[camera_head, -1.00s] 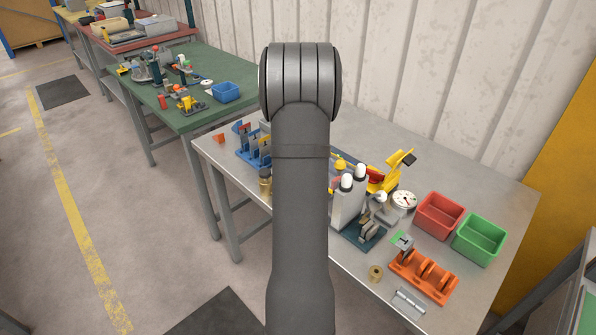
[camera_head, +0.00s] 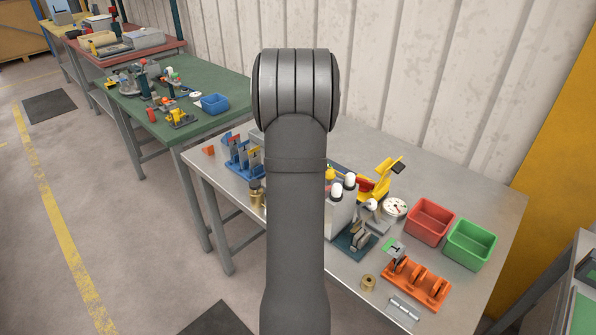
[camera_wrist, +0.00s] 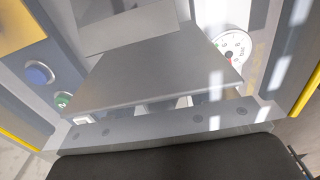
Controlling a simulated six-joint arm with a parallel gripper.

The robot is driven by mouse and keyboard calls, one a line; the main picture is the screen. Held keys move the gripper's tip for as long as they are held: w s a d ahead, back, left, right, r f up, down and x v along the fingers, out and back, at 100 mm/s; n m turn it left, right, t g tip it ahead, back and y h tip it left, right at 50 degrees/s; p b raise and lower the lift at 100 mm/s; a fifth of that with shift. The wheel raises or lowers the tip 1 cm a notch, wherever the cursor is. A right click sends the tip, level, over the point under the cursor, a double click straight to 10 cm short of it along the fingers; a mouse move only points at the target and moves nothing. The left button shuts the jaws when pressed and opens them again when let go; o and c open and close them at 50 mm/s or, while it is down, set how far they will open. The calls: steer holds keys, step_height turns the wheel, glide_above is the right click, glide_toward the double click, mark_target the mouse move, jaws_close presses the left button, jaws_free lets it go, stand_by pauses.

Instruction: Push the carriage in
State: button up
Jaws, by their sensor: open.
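In the wrist view a bender shows close up. A broad grey metal plate (camera_wrist: 155,72) widens towards me, with a paler block (camera_wrist: 130,28) above its far part. Two small pale pieces show under the plate's near edge. A grey bar with screws (camera_wrist: 165,124) crosses in front. I cannot tell for sure which part is the carriage. The dark rounded body of my gripper (camera_wrist: 180,160) fills the bottom edge, in front of the bar; its jaws are open and no held thing shows. In the head view my arm hides the gripper and the bender is not recognisable.
In the wrist view a dial gauge (camera_wrist: 231,46) stands right of the plate; a blue button (camera_wrist: 38,74) and a green button (camera_wrist: 63,100) sit left. Yellow-edged side walls flank both. In the head view a grey bench (camera_head: 480,185) holds red (camera_head: 430,221) and green (camera_head: 471,243) bins.

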step_height(320, 180, up, 17)
stand_by(0.4)
steer(key=shift+f, duration=0.15)
step_height(320, 180, down, 17)
steer(key=shift+f, duration=0.2)
steer(key=shift+w+a+r, duration=0.1)
steer(key=shift+w+a, duration=0.2)
steer(key=shift+a, duration=0.05)
stand_by(0.4)
